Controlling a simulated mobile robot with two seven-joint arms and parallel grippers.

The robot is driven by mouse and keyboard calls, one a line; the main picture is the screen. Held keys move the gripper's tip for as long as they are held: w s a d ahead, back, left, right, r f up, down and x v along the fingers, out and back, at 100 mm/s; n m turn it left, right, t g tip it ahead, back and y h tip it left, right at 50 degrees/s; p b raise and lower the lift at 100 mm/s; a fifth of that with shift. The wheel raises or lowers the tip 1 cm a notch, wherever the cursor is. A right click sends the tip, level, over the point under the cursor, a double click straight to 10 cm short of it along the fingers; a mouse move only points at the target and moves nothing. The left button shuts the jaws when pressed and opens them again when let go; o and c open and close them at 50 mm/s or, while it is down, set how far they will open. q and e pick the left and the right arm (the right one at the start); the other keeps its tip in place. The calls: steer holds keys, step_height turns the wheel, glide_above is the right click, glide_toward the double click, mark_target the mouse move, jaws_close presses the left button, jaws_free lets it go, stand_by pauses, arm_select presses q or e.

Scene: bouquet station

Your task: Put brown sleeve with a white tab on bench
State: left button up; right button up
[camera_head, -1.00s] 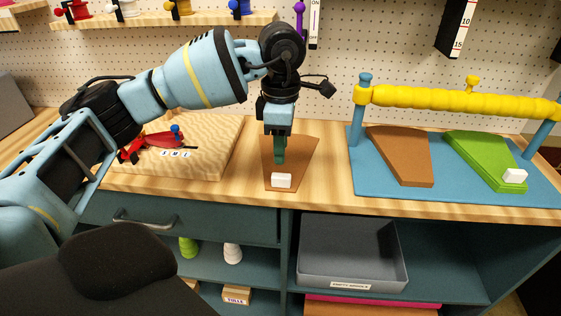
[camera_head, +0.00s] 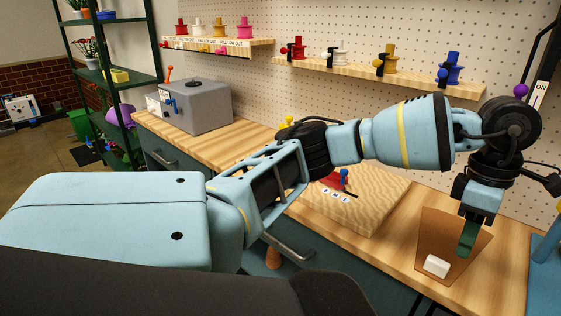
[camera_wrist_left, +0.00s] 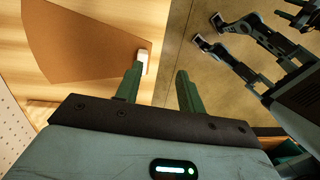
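The brown sleeve (camera_head: 432,235) lies flat on the wooden bench (camera_head: 388,255), with its white tab (camera_head: 436,266) at the near end. My left gripper (camera_head: 466,250) points down over the sleeve. In the left wrist view, its green fingers (camera_wrist_left: 158,78) are apart with nothing between them. There the sleeve (camera_wrist_left: 80,40) spreads on the bench at the upper left, and the white tab (camera_wrist_left: 143,56) shows beside the left fingertip. I cannot tell whether that finger touches the tab. My right gripper is not in view.
A pale wavy board (camera_head: 375,215) with a red item and a blue knob lies left of the sleeve. A blue mat (camera_head: 545,275) starts at the right edge. A grey box (camera_head: 200,108) stands far left. Peg shelves (camera_head: 350,75) hang behind. Bench between board and sleeve is clear.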

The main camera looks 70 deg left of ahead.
arm_select(q)
steer(key=s+d+f+n+h, duration=0.4)
steer(key=d+h, duration=0.2)
steer(key=d, duration=0.3)
steer(key=s+d+f+n+h, duration=0.3)
steer(key=d+f+h, duration=0.1)
steer(key=d+h, duration=0.4)
steer(key=s+d+f+n+h, duration=0.3)
steer(key=s+d+n+h, duration=0.15)
steer(key=d, duration=0.55)
steer(key=s+a+f+n+t+y, duration=0.1)
steer(key=a+f+n+t+y, duration=0.35)
steer(key=n, duration=0.45)
steer(key=s+a+f+n+t+y, duration=0.2)
steer(key=f+n+t+y, duration=0.2)
steer(key=f+n+t, duration=0.35)
steer(key=s+a+f+n+t+y, duration=0.1)
steer(key=a+f+n+t+y, duration=0.25)
steer(key=f+n, duration=0.45)
steer(key=s+a+f+n+g+y, duration=0.3)
steer(key=s+f+n+g, duration=0.1)
steer(key=s, duration=0.7)
steer(key=s+a+f+n+g+y, duration=0.3)
steer(key=s+f+n, duration=0.3)
steer(key=s, duration=0.6)
step_height(320, 180, down, 2)
steer(key=shift+s+a+f+n+g, duration=0.2)
steer(key=shift+a+n+g, duration=0.1)
steer(key=shift+a+g, duration=0.4)
